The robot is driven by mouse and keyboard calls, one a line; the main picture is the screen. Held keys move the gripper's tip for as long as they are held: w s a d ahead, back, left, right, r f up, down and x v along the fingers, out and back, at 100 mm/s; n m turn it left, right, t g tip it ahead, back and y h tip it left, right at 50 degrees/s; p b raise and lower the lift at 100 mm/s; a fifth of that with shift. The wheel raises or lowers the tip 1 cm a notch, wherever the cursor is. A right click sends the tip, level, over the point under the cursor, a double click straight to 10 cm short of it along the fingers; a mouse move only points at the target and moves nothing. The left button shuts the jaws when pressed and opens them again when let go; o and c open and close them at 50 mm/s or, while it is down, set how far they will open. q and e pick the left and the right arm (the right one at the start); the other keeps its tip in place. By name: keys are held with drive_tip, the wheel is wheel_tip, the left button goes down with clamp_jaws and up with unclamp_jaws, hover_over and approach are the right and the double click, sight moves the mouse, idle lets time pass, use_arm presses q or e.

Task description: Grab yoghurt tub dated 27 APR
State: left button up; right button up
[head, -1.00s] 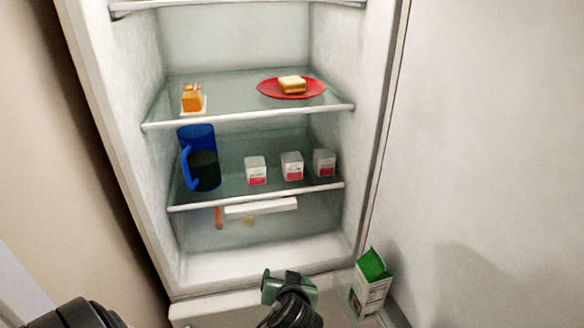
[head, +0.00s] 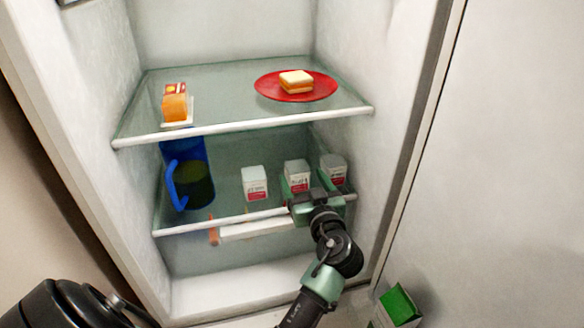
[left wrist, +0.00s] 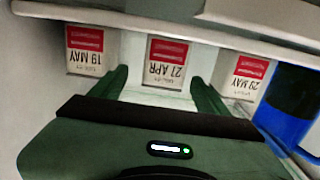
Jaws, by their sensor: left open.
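Three small white tubs with red labels stand in a row on the lower glass shelf. The middle tub (head: 295,172) shows in the left wrist view (left wrist: 164,62), upside down, and its date seems to read 27 APR. The tub (head: 255,184) at the head view's left reads 29 MAY in the left wrist view (left wrist: 243,76). The tub (head: 333,167) at the right reads 19 MAY there (left wrist: 85,50). My left gripper (head: 318,197) is open in front of the middle tub. In the left wrist view its fingers (left wrist: 160,84) flank that tub's face; contact cannot be told. My right gripper is not in view.
A blue jug (head: 188,176) with dark contents stands left of the tubs. The shelf above (head: 225,92) holds a red plate (head: 268,89) with a sandwich and an orange item (head: 175,107). The fridge walls close in both sides. A green-topped carton (head: 397,306) stands low right.

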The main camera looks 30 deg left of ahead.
sight(294, 165)
use_arm(q)
drive_tip(key=shift+w+a+r, duration=0.2)
drive_tip(key=shift+w, duration=0.05)
drive_tip(key=p+x, duration=0.1)
drive_tip(key=x, duration=0.1)
drive_tip(key=shift+w+a+p, duration=0.15)
drive_tip(key=shift+a+p, duration=0.15)
drive_tip(key=shift+p, duration=0.1)
drive_tip(key=x, duration=0.1)
drive_tip(key=p+x, duration=0.2)
drive_tip(key=shift+a+f, duration=0.3)
drive_tip(key=shift+a, duration=0.05)
drive_tip(key=shift+w+a+f, duration=0.15)
drive_tip(key=shift+w+a, duration=0.05)
drive_tip(key=shift+a, duration=0.1)
drive_tip(key=shift+w+f, duration=0.1)
drive_tip(key=c, duration=1.5)
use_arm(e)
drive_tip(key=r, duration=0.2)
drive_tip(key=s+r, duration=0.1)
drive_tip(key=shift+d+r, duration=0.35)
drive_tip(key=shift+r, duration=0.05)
